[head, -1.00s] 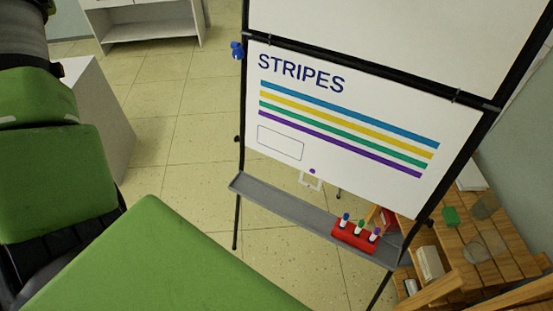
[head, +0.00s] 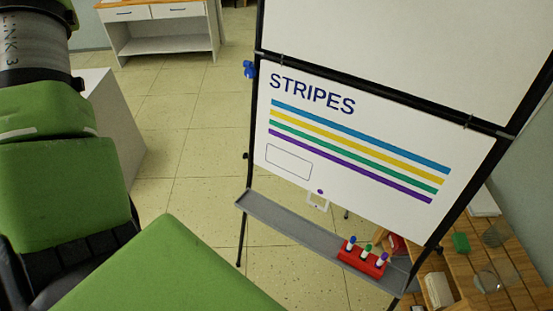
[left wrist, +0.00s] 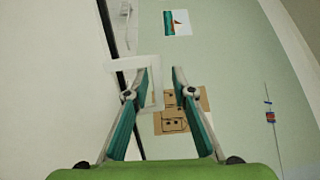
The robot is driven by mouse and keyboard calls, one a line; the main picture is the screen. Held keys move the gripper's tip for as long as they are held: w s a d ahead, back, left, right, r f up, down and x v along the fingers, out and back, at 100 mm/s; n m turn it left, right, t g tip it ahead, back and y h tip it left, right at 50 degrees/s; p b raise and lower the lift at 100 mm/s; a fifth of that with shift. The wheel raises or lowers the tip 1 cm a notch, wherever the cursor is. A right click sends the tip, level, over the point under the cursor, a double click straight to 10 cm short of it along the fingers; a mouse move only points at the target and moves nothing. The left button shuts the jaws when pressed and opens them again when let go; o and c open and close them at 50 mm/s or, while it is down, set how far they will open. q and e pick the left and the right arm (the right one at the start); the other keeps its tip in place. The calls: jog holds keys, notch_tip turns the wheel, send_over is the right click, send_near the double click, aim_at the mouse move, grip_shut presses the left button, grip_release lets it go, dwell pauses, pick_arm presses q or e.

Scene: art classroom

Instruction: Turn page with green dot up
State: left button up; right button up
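In the head view a white page headed STRIPES (head: 355,150) hangs on a black-framed easel. A small white square tab (head: 318,203) with a purple dot (head: 320,192) hangs at its lower edge. No green dot shows in either view. In the left wrist view my left gripper (left wrist: 160,77) is open. A white square frame tab (left wrist: 135,80) overlaps its left finger; I cannot tell whether the finger is inside the opening. A white sheet (left wrist: 60,80) fills the left side there. The head view shows neither gripper.
A grey easel tray (head: 285,222) holds a red marker stand (head: 361,260) with several markers. A wooden table (head: 500,265) stands at the lower right. A white block (head: 112,130) and a white desk (head: 165,35) stand at the left. Tiled floor (head: 195,150) lies open between.

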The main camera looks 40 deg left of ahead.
pick_arm(q)
jog(key=shift+s, duration=0.15)
jog(key=s+d+r, duration=0.1)
jog(key=s+r, duration=0.1)
jog(key=s, duration=0.9)
jog(key=shift+s, duration=0.3)
dwell(1.4)
dwell(0.5)
